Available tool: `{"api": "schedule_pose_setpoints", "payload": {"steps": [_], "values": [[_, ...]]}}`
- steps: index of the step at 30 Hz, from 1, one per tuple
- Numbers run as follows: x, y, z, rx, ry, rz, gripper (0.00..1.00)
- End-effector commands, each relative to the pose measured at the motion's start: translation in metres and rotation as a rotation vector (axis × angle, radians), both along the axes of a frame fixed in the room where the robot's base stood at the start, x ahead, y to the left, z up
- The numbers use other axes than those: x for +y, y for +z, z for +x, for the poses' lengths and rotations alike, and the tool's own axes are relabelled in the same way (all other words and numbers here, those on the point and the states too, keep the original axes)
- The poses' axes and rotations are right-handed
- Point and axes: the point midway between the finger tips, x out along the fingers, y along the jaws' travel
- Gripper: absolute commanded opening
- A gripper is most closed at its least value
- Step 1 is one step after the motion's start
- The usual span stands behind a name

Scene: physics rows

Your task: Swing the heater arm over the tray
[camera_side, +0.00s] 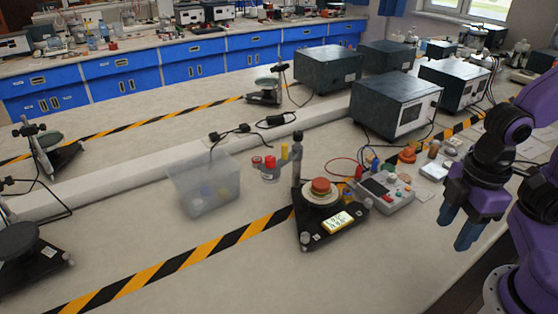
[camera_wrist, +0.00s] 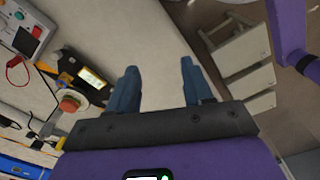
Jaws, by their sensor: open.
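A black-based device (camera_side: 335,232) with a lit yellow display stands on the bench in the side view. A round pale tray (camera_side: 308,198) sits on it, with a red-orange piece (camera_side: 321,187) on top. The device shows at left in the wrist view (camera_wrist: 92,78), with the red piece (camera_wrist: 70,104). My gripper (camera_side: 457,228) is open and empty, fingers down, right of the device and apart from it; its fingers also show in the wrist view (camera_wrist: 158,68).
A grey control box (camera_side: 383,192) with buttons stands between the device and my gripper. A clear bin (camera_side: 203,185) is left of the heater arm. Large grey instrument boxes (camera_side: 395,105) and cables lie behind. The bench front is clear, marked by striped tape (camera_side: 200,256).

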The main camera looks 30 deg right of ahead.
Motion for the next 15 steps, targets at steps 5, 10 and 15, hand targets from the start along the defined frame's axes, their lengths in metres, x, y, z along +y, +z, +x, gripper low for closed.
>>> {"api": "schedule_pose_setpoints", "payload": {"steps": [5,10,15], "values": [[0.0,0.0,0.0,0.0,0.0,0.0,0.51],[0.004,0.002,0.005,0.0,-0.008,0.005,0.32],[0.026,0.015,0.037,0.0,-0.051,0.037,0.32]]}}
